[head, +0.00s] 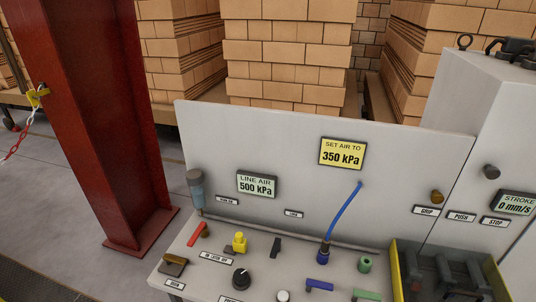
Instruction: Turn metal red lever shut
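The red lever (197,234) sits on the light grey panel ledge, at its left part, below a grey-blue cylinder fixed to the upright board. It is a short bar pointing from upper right to lower left, with a brownish fitting at its upper right end. Whether its position means open or shut cannot be told from this view. My gripper is not in view, and nothing touches the lever.
Close by are a brown-topped block (174,264), a yellow knob (240,242) and a black dial (241,278). A blue hose (343,212) rises at the right, near a blue lever (318,285). A red column (100,120) stands left. A yellow-edged bin (397,275) is right.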

